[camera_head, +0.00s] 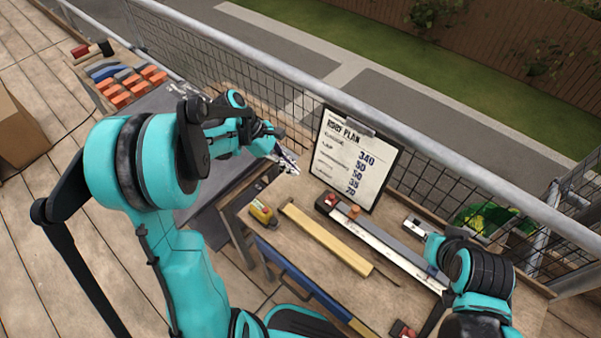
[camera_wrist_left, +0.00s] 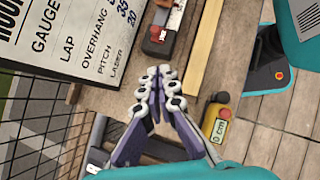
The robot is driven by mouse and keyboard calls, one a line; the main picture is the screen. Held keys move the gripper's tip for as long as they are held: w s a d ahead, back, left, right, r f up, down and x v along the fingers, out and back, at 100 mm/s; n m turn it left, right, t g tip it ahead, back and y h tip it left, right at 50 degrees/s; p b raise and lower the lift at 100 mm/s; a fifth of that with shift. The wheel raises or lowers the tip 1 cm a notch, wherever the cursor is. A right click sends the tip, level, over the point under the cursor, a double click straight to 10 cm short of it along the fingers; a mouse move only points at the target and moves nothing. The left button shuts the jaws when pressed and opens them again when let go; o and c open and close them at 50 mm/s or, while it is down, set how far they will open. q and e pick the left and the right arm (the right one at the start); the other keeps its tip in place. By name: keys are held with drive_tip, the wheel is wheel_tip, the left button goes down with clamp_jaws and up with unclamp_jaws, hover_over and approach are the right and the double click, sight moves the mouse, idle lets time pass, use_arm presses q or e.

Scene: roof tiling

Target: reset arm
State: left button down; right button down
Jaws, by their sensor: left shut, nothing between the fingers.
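My left gripper (camera_head: 286,160) is at the far left corner of the wooden table, left of the clipboard. In the left wrist view its fingers (camera_wrist_left: 160,88) are together with nothing between them, above the table edge near the clipboard. My right arm comes in at the lower right, and its gripper (camera_head: 425,235) is over the right part of the table. Its fingers are too unclear to tell open from shut.
A roof plan clipboard (camera_head: 350,165) leans at the railing (camera_head: 440,165). On the table (camera_head: 290,235) lie a yellow device (camera_head: 262,212), a yellow wooden strip (camera_head: 325,238) and a long grey-white tool (camera_head: 375,237). Orange blocks (camera_head: 120,98) are at the far left.

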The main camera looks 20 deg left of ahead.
use_arm(q)
drive_tip(key=shift+r, duration=0.25)
drive_tip(key=shift+a, duration=0.1)
idle(0.3)
drive_tip(key=s+d+r+m+t+y, duration=0.1)
drive_tip(key=s+r+m+t+y, duration=0.2)
drive_tip(key=s+m, duration=0.4)
drive_tip(key=s+d+r+m+t+y, duration=0.1)
drive_tip(key=s+r+m+t+y, duration=0.2)
drive_tip(key=s+m, duration=0.3)
drive_tip(key=m+y, duration=0.1)
drive_tip(key=m, duration=0.4)
drive_tip(key=shift+s+r+m, duration=0.25)
drive_tip(key=shift+s+m, duration=0.15)
drive_tip(key=shift+d, duration=0.1)
